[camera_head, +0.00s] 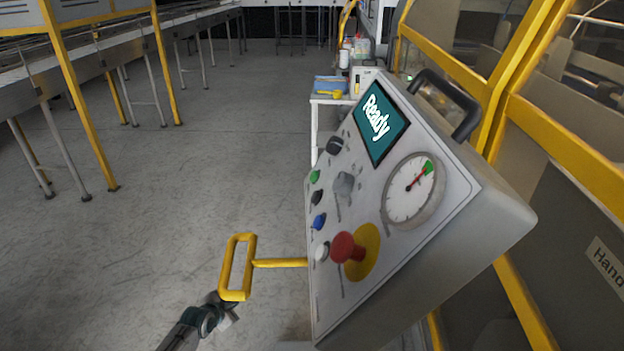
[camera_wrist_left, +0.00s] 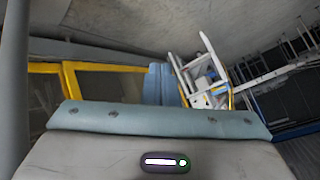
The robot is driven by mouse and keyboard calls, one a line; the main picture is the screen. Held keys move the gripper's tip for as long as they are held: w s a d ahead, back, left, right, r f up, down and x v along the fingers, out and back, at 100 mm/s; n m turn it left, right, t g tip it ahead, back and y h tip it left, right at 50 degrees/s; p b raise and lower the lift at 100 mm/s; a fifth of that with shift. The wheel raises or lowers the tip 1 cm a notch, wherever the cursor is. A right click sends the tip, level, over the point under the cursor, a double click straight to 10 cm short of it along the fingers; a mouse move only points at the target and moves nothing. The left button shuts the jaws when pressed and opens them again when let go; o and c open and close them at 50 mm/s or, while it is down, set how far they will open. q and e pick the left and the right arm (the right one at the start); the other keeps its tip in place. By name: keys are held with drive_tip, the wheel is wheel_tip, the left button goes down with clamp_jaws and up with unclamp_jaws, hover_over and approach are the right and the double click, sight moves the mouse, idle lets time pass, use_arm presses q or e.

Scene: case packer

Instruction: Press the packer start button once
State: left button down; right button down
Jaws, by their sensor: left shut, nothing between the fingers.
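The packer's control panel (camera_head: 455,215) stands tilted at the right in the head view, its screen (camera_head: 380,122) reading "Ready". Down its left side are a green button (camera_head: 315,176), a black one (camera_head: 316,197), a blue one (camera_head: 319,221) and a white one (camera_head: 322,251). Their labels are too small to read. A red mushroom knob (camera_head: 347,248) sits on a yellow disc. My left gripper (camera_head: 226,314) is low, left of the panel and apart from the buttons. It is shut and empty; its blue-grey fingers (camera_wrist_left: 160,82) show in the left wrist view. My right gripper is out of view.
A yellow loop handle (camera_head: 238,268) sticks out left of the panel, just above my left gripper. A black handle (camera_head: 462,105) is on the panel's far side. Yellow-framed machine guarding (camera_head: 560,130) stands behind it. A white side table (camera_head: 325,105) stands beyond.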

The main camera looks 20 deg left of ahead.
sight(313, 176)
use_arm(q)
drive_tip(key=w+d+r+m+t+h, duration=0.15)
drive_tip(key=w+r, duration=0.25)
drive_tip(key=r, duration=0.4)
drive_tip(key=w+a+r+m+t, duration=0.1)
drive_tip(key=w+r+m, duration=0.15)
drive_tip(key=r, duration=0.55)
drive_tip(key=d+r+m+t+h, duration=0.1)
drive_tip(key=d+r+m+h, duration=0.1)
drive_tip(key=r, duration=1)
drive_tip(key=s+d+r+m+h+p, duration=0.1)
drive_tip(key=d+r+m, duration=0.4)
drive_tip(key=r, duration=0.7)
drive_tip(key=d+r+m+t+h+p, duration=0.1)
drive_tip(key=d+r+m+h, duration=0.2)
drive_tip(key=r, duration=0.9)
drive_tip(key=shift+s+d+m+t, duration=0.3)
drive_tip(key=shift+d+m+t, duration=0.1)
drive_tip(key=shift+d, duration=0.5)
drive_tip(key=w+d+f+b, duration=0.1)
drive_tip(key=w+d+f, duration=0.2)
drive_tip(key=d, duration=0.4)
drive_tip(key=shift+f, duration=0.7)
